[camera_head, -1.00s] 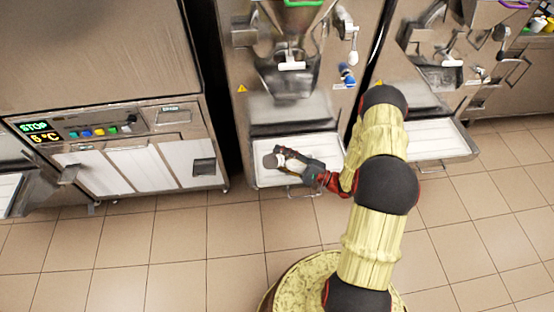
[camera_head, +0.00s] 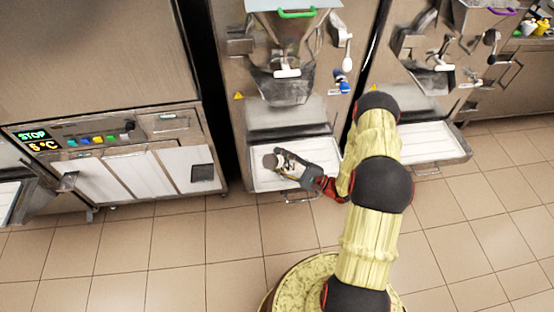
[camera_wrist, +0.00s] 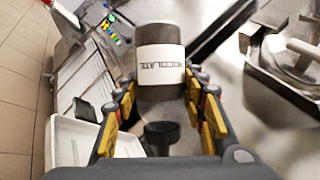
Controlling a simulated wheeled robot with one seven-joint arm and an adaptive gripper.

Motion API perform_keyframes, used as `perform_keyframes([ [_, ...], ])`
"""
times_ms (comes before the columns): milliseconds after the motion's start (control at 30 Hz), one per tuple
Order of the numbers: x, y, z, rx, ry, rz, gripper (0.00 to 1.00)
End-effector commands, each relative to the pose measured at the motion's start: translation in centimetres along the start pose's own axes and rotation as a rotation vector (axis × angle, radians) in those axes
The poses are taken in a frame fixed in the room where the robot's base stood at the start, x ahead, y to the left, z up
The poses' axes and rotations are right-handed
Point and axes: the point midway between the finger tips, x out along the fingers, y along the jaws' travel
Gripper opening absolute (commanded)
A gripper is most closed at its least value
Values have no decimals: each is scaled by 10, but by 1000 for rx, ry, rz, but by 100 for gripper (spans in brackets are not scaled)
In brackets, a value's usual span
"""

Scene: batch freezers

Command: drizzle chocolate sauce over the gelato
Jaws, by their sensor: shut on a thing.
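In the wrist view a dark bottle (camera_wrist: 160,68) with a white label reading "CHOCOLATE" sits between the yellow and black fingers of my gripper (camera_wrist: 163,110), which is shut on it. A black round cap or knob (camera_wrist: 161,135) shows below the bottle, nearer the wrist. In the head view the dark end of the bottle (camera_head: 270,161) shows at the tip of my gripper (camera_head: 284,163), over the white tray (camera_head: 268,184) of the middle machine. I see no gelato in either view.
The middle batch freezer (camera_head: 288,60) with a green handle stands behind the tray. A control-panel machine (camera_head: 110,150) stands at left, and another freezer with its own tray (camera_head: 430,148) at right. The tiled floor (camera_head: 180,250) in front is clear.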

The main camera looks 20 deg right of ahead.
Motion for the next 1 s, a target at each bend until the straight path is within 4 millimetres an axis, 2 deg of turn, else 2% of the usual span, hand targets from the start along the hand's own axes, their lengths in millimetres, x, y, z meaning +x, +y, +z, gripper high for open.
perform_keyframes([
  [367,-1,-1,0,0,0,-1,6],
  [1000,-18,-11,-6,-1,0,-1,6],
])
